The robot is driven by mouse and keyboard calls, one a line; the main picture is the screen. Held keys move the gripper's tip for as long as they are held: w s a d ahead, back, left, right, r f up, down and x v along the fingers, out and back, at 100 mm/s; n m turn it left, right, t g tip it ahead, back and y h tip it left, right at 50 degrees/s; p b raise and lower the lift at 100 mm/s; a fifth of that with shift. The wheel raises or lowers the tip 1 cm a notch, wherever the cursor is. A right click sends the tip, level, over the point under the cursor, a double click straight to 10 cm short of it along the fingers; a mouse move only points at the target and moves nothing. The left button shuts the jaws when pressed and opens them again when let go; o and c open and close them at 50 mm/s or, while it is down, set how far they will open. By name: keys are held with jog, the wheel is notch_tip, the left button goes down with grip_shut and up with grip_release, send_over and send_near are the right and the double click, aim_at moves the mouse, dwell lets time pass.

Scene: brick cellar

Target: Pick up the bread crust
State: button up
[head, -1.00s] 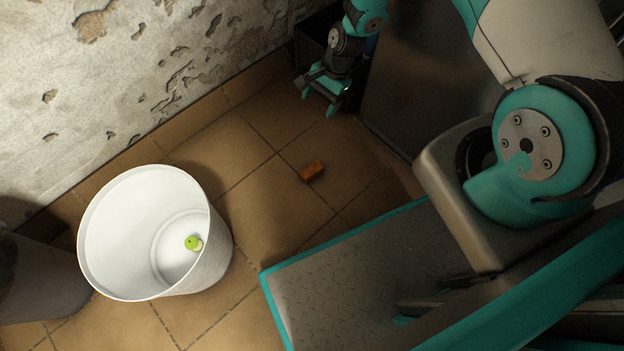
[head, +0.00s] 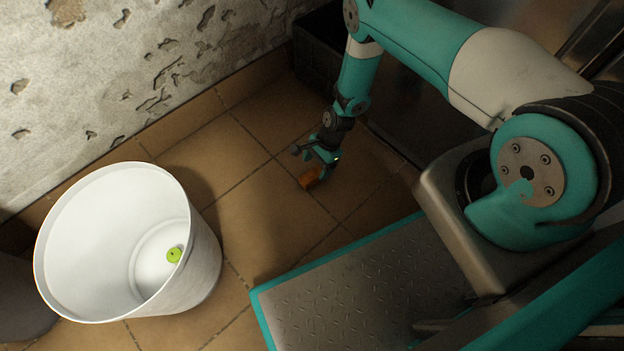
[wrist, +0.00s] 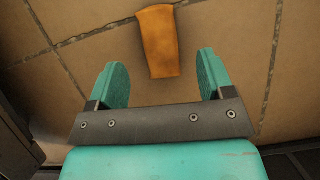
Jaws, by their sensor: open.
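The bread crust (head: 309,179) is a small orange-brown block lying on the tiled floor, right of the white bin. In the wrist view the bread crust (wrist: 160,42) lies just beyond my fingertips, roughly centred between them. My gripper (head: 314,152) is low over the floor, close behind the crust in the head view. The fingers appear apart from the crust.
A white bin (head: 205,262) with a small green item (head: 174,255) inside stands at the left. A dark crate (head: 318,55) stands at the back by the peeling wall (head: 110,60). A dark container (head: 22,300) is at the far left. Floor between bin and crust is clear.

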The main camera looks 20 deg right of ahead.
aim_at(312, 175)
jog(key=b+x, duration=0.3)
jog(key=x, duration=0.2)
jog(key=shift+f+b, duration=0.2)
jog(key=shift+b, duration=0.1)
jog(key=shift+r, duration=0.1)
jog(key=c, duration=1)
